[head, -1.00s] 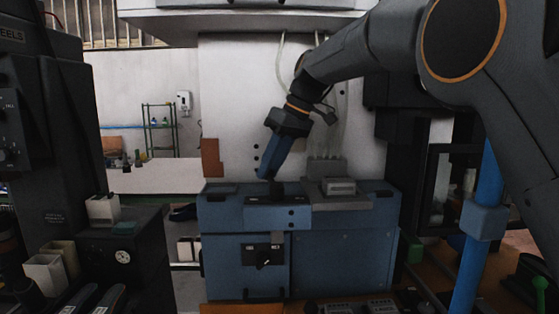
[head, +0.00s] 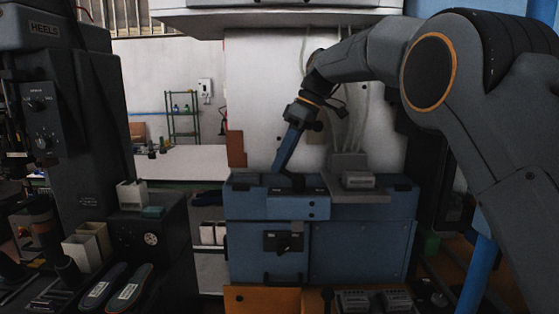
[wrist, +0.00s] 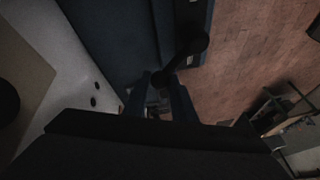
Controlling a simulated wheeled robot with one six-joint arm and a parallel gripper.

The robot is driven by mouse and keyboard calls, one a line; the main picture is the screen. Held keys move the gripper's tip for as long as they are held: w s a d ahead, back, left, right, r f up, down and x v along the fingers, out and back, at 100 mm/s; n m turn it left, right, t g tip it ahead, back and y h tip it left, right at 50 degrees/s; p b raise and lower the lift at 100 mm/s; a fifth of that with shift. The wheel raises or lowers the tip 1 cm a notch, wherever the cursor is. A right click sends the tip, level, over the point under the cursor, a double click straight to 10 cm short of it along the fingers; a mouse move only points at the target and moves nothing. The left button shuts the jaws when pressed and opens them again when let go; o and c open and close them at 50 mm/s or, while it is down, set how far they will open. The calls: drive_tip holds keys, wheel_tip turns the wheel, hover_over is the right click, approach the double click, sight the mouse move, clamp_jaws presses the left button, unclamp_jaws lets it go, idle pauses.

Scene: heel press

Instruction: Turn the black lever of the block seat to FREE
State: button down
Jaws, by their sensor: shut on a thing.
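The blue block seat (head: 285,208) sits on the front top of a blue machine cabinet in the head view. A black lever (head: 297,183) rises from its top and leans left. In the wrist view the black lever (wrist: 193,47) runs from a round dark hub to an end between my fingers. My gripper (head: 279,172), with blue fingers, comes down from above and is shut on the lever's end. It also shows in the wrist view (wrist: 160,88). Its exact contact is dark and partly hidden. Any FREE marking is too small to read.
A separate black knob (head: 285,243) is on the cabinet's front. A grey block (head: 358,180) stands right of the seat. A dark machine (head: 60,110) with white bins and shoe parts fills the left. A white wall panel (head: 265,90) stands close behind.

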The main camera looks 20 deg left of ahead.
drive_tip(key=shift+r, duration=0.1)
drive_tip(key=c, duration=1.5)
unclamp_jaws()
drive_tip(key=b+v, duration=0.1)
drive_tip(key=v, duration=0.6)
drive_tip(key=shift+r, duration=0.2)
drive_tip(key=shift+s, duration=0.15)
